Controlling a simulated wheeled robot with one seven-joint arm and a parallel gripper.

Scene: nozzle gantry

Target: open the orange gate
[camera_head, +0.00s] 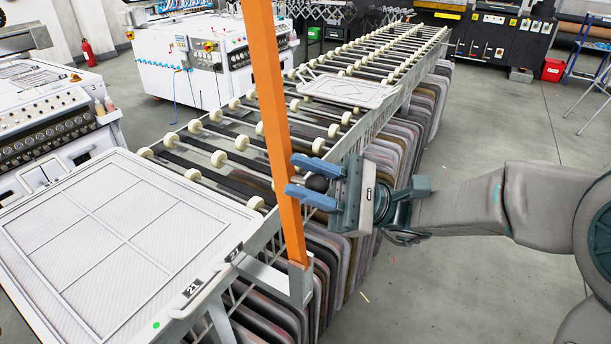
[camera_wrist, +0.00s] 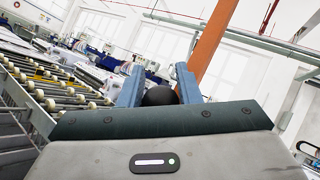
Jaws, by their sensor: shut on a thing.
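The orange gate (camera_head: 273,110) shows as a long, slightly tilted orange bar in the head view. Its lower end is at a bracket on the side of the roller conveyor. In the wrist view the orange bar (camera_wrist: 206,45) rises behind the right finger. My gripper (camera_head: 298,176) comes from the right, with its blue fingers reaching to the bar. A round black knob (camera_head: 317,183) sits between the fingers, and it also shows in the wrist view (camera_wrist: 160,96). The gripper is shut on this knob. How the knob joins the bar is hidden.
The roller conveyor (camera_head: 372,60) runs to the back, with a pale framed panel (camera_head: 342,90) on it and many upright panels below. A large white mesh panel (camera_head: 110,240) lies at the front left. White machines stand at the left and back. Open grey floor (camera_head: 500,130) is at the right.

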